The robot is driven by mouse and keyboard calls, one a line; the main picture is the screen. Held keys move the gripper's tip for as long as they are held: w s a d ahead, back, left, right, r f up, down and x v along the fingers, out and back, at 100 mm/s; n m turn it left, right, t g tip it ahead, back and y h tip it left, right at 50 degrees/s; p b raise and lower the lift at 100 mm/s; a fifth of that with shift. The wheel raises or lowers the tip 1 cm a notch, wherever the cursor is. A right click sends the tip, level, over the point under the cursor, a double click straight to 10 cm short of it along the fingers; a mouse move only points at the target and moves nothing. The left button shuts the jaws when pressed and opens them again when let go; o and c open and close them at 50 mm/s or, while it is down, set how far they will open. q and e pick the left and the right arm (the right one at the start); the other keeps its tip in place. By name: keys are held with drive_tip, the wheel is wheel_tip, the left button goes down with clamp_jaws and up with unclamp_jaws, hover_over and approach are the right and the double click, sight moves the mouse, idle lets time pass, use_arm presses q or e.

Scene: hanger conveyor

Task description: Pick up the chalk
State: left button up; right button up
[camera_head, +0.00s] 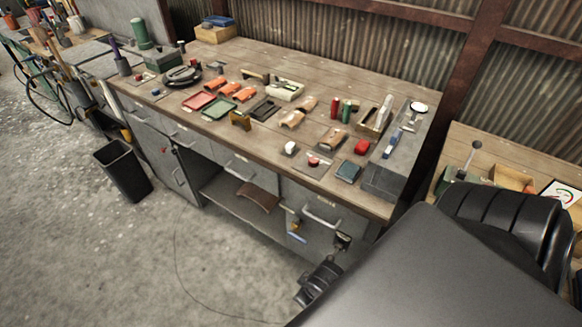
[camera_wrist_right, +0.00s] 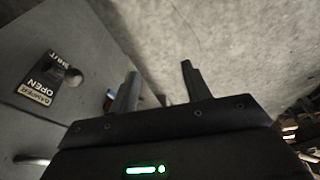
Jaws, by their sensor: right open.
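I cannot pick out the chalk for certain. A slim white piece (camera_head: 384,112) stands in a small wooden holder (camera_head: 368,130) at the right of the workbench (camera_head: 240,64), but I cannot tell what it is. My right gripper (camera_wrist_right: 158,78) is open in the right wrist view, with nothing between its fingers. It is low beside a grey cabinet face (camera_wrist_right: 35,45), over the concrete floor. In the head view a black part of my right arm (camera_head: 318,284) shows below the bench's front edge. My left gripper is not in view.
The bench top carries red (camera_head: 199,101) and green (camera_head: 220,108) trays, orange pieces (camera_head: 243,94), a red block (camera_head: 362,147) and a grey box (camera_head: 383,183). A black bin (camera_head: 122,170) stands on the floor at left. A label and knob (camera_wrist_right: 72,76) sit on the cabinet. Open floor lies in front.

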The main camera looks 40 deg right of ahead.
drive_tip(key=w+a+r+n+t+y, duration=0.1)
drive_tip(key=w+a+r, duration=0.15)
drive_tip(key=r, duration=0.35)
drive_tip(key=w+a+r+n+t, duration=0.1)
drive_tip(key=w+r+n+t, duration=0.1)
drive_tip(key=w+r, duration=0.3)
drive_tip(key=w+a+r+n+t+y, duration=0.1)
drive_tip(key=w+a+r+n+y, duration=0.25)
drive_tip(key=w+a+n, duration=0.4)
drive_tip(key=w+a+r+n+t+y, duration=0.1)
drive_tip(key=w+a+r+n+y, duration=0.1)
drive_tip(key=w+a+r+n, duration=0.55)
drive_tip(key=n+g+h, duration=0.2)
drive_tip(key=g+h, duration=0.4)
drive_tip(key=h, duration=0.1)
approach(291, 145)
drive_tip(key=shift+w+f+b, duration=0.2)
drive_tip(key=shift+f+b, duration=0.15)
drive_tip(key=shift+f, duration=0.7)
drive_tip(key=shift+w+f+b, duration=0.2)
drive_tip(key=shift+f+b, duration=0.1)
drive_tip(key=shift+f, duration=0.75)
drive_tip(key=f, duration=0.2)
drive_tip(key=w+f+p, duration=0.1)
drive_tip(key=f, duration=0.1)
drive_tip(key=shift+d+f, duration=0.2)
drive_tip(key=shift+f, duration=0.05)
drive_tip(key=shift+s, duration=0.1)
clamp_jaws()
